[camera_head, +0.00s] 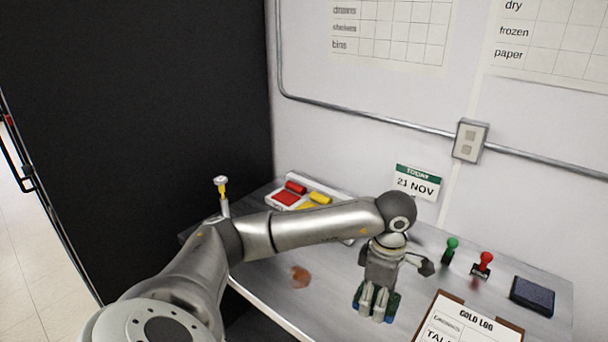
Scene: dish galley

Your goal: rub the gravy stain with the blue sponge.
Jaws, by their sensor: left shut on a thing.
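The brown gravy stain (300,276) is a small patch on the grey tabletop, left of my left gripper. My left gripper (373,304) points down and is shut on the blue sponge (393,307). Blue and dark green edges of the sponge show on both sides of the fingers, which hide its middle. The sponge is to the right of the stain and apart from it in the picture. I cannot tell whether it touches the tabletop. My right gripper is not in view.
A clipboard (454,324) lies at the front right. A green stamp (450,250), a red stamp (482,264) and a dark ink pad (532,296) are to the right. A tray (346,241) with red and yellow items is behind my arm. The tabletop around the stain is clear.

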